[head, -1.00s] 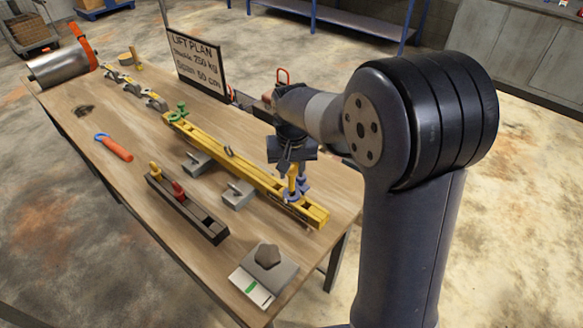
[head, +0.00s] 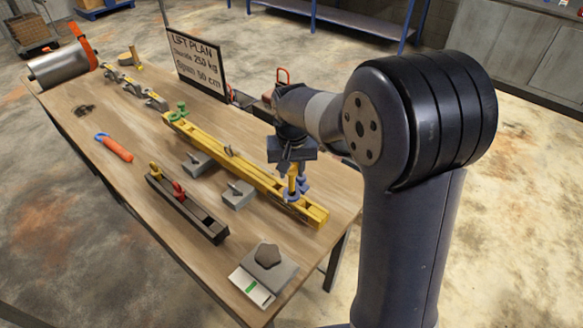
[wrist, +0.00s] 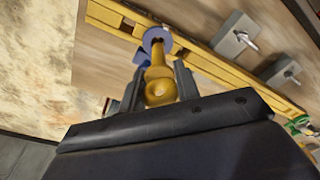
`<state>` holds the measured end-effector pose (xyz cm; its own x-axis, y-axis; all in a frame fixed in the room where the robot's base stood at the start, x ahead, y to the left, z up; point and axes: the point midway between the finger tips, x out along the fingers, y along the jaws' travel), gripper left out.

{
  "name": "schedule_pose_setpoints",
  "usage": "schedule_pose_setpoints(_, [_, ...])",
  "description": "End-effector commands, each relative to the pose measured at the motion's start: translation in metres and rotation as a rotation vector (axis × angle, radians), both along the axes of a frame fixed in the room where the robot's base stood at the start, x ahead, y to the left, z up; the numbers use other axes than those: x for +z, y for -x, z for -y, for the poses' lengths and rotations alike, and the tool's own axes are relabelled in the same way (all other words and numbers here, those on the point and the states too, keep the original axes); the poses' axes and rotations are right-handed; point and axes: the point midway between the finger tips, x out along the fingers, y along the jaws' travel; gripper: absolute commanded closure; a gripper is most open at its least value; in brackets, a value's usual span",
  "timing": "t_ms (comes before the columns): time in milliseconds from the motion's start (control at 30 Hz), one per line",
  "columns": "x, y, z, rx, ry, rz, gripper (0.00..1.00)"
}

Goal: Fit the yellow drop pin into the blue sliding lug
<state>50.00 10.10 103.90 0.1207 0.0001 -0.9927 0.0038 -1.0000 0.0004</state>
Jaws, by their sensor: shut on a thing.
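The yellow drop pin (wrist: 160,88) is held between the two fingers of my gripper (wrist: 157,86) in the wrist view. It also shows below the jaws (head: 293,172) in the head view as a short yellow post (head: 293,184). The blue sliding lug (wrist: 157,39) sits on the yellow beam (wrist: 208,62), near the beam's front right end. The lug also shows in the head view (head: 291,197). The pin's far end lines up with the lug's round opening in the wrist view. How deep the tip is in the lug cannot be told.
Grey blocks with pegs (head: 238,194) stand beside the beam. A dark rack (head: 205,220) holds a yellow and a red piece. A green shackle (head: 178,110) is at the beam's far end. A scale-like unit (head: 268,270) sits at the front corner. A LIFT PLAN sign (head: 197,65) stands behind.

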Motion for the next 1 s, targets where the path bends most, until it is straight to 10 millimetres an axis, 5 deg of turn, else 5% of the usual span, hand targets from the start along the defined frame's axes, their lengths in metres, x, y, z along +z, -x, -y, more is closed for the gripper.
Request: schedule_pose_setpoints(1000, [-0.021, 0.0, 0.0, 0.0, 0.0, 0.0, 0.96])
